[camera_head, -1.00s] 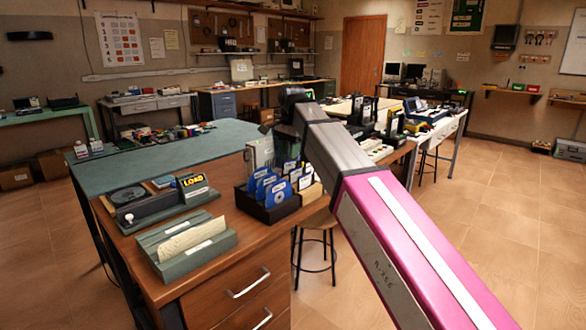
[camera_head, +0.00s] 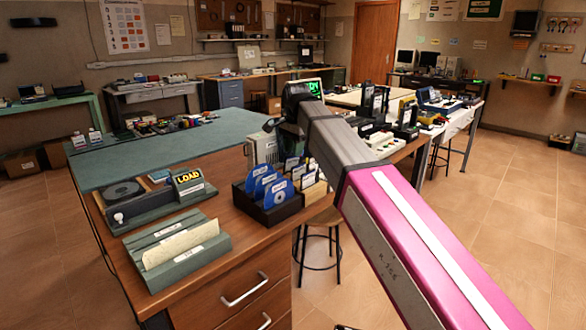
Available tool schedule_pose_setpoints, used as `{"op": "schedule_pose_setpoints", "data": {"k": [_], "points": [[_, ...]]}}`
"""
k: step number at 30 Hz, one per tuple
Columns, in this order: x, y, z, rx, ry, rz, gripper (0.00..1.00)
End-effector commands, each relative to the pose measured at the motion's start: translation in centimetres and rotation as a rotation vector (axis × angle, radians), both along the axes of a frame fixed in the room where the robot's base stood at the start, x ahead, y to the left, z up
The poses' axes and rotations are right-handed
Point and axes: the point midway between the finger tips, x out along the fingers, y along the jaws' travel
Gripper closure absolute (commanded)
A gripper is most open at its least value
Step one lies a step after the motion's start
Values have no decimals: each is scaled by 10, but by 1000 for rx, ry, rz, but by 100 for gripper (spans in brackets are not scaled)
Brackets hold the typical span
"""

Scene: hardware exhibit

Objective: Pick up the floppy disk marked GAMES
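Several blue and dark floppy disks (camera_head: 277,193) stand upright with pale labels in a black divided box (camera_head: 284,214) on the wooden desk. The labels are too small to read, so I cannot tell which disk is marked GAMES. My pink and grey arm reaches from the lower right to above and behind the box. Its dark end, my gripper (camera_head: 283,122), is beyond the disks, apart from them. Its fingers are too small and dark to make out.
The wooden desk (camera_head: 228,222) also holds a green-grey holder with a paper card (camera_head: 180,243), a device with a LOAD sign (camera_head: 188,181) and a pale grey box (camera_head: 262,148). A stool (camera_head: 322,240) stands to the right. A green mat (camera_head: 150,160) lies behind.

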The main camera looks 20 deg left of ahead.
Motion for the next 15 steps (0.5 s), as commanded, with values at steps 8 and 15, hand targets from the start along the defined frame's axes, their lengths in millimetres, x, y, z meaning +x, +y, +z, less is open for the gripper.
{"op": "schedule_pose_setpoints", "data": {"k": [8,15], "points": [[4,3,-23,-1,2,0,66],[6,5,-50,0,0,0,66]]}}
